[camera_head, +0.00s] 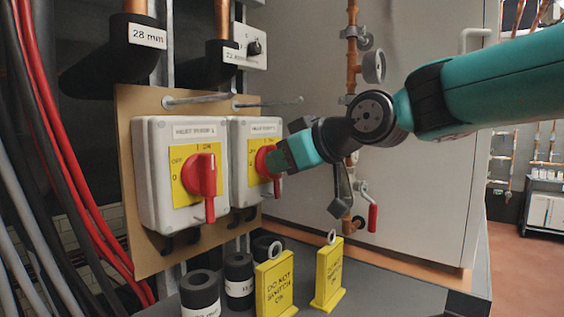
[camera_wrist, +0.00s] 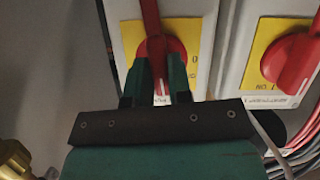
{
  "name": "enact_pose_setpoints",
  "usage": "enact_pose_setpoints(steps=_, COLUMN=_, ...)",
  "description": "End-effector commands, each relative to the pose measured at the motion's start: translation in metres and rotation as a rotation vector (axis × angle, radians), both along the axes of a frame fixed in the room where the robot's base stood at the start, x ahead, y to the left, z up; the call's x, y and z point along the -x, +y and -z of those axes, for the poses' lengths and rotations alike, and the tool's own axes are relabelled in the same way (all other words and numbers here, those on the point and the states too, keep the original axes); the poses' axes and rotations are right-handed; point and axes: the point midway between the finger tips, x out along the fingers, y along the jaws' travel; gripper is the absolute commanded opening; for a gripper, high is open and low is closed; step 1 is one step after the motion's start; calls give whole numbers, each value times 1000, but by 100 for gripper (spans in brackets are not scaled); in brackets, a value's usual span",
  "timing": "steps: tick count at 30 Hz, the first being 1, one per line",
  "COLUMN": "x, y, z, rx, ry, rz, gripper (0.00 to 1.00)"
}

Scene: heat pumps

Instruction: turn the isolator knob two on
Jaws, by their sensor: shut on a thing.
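The right-hand isolator (camera_head: 240,180) is a grey-white box with a yellow plate and a red knob (camera_head: 262,160). Its label is too small to read surely. My gripper (camera_head: 278,158) reaches in from the right and covers part of this knob. The knob's lower end shows below my gripper and points down. In the wrist view my gripper (camera_wrist: 160,70) has its two dark green fingers on either side of the red knob (camera_wrist: 151,22), shut on it. The left-hand isolator (camera_head: 150,195) has a similar red knob (camera_head: 203,178), its handle pointing down, which also shows in the wrist view (camera_wrist: 292,62).
Yellow "do not switch on" tags (camera_head: 274,287) stand on the grey ledge below. Black pipe sleeves (camera_head: 200,290) stand beside them. Threaded rods (camera_head: 205,98) stick out above the isolators. A copper pipe with a red-handled valve (camera_head: 372,215) is at the right. Cables hang at left.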

Motion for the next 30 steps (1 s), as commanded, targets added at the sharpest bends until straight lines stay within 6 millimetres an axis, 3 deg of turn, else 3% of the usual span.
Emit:
enact_pose_setpoints(steps=9, x=-1, y=-1, z=1, rx=-72, ry=94, rz=1, gripper=0)
enact_pose_setpoints(steps=25, x=-1, y=-1, z=1, rx=-88, ry=115, rz=1, gripper=0)
enact_pose_setpoints(steps=26, x=-1, y=-1, z=1, rx=-88, ry=114, rz=2, gripper=22)
enact_pose_setpoints(steps=27, x=-1, y=0, z=1, rx=-88, ry=114, rz=1, gripper=31)
enact_pose_setpoints(steps=29, x=-1, y=-1, z=1, rx=-88, ry=114, rz=1, gripper=45)
enact_pose_setpoints(steps=30, x=-1, y=-1, z=1, rx=-87, ry=113, rz=1, gripper=45)
